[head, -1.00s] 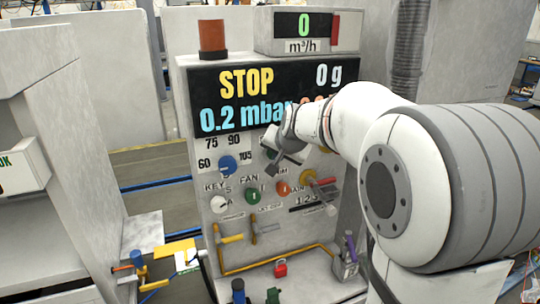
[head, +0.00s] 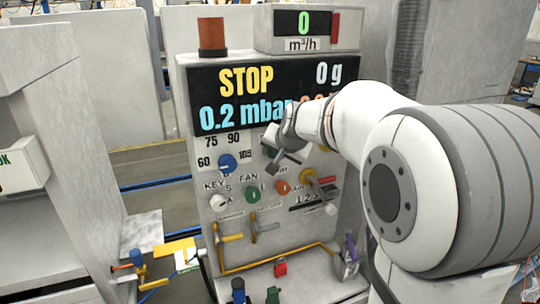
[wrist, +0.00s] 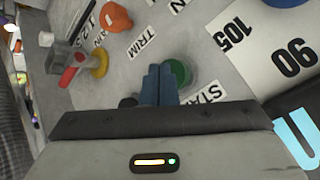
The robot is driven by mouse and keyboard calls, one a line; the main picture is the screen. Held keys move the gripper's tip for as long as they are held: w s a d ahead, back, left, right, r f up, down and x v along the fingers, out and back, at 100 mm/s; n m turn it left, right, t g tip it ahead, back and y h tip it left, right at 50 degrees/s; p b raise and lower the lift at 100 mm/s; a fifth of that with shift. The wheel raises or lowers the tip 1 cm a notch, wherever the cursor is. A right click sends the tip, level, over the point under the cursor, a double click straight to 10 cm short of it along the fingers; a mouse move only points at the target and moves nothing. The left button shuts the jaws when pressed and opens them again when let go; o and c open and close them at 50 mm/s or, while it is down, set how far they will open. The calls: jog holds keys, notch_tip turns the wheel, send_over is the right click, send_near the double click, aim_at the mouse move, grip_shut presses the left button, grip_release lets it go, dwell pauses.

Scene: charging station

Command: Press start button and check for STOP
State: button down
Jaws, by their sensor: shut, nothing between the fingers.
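The control panel's black display (head: 262,97) reads STOP in yellow, 0.2 mbar in blue and 0 g in white. A green button (wrist: 180,72) with a partly hidden label beginning "STA" shows in the wrist view. My gripper (wrist: 159,70) is shut and empty. Its blue-grey fingertips overlap the button's left edge in that view; I cannot tell whether they touch it. In the head view my gripper (head: 272,160) is in front of the panel below the display, covering much of this area.
A blue dial (head: 227,163), a white key knob (head: 218,203), a green FAN knob (head: 253,194) and an orange TRIM knob (head: 283,187) stick out nearby. Yellow pipe (head: 270,263) runs below.

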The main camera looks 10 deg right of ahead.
jog(key=shift+s+d, duration=0.1)
jog(key=shift+s, duration=0.35)
jog(key=shift+s, duration=0.1)
jog(key=s+b, duration=0.1)
jog(key=s, duration=0.1)
jog(key=s+d+b, duration=0.1)
jog(key=s, duration=0.1)
jog(key=shift+s, duration=0.35)
dwell(0.5)
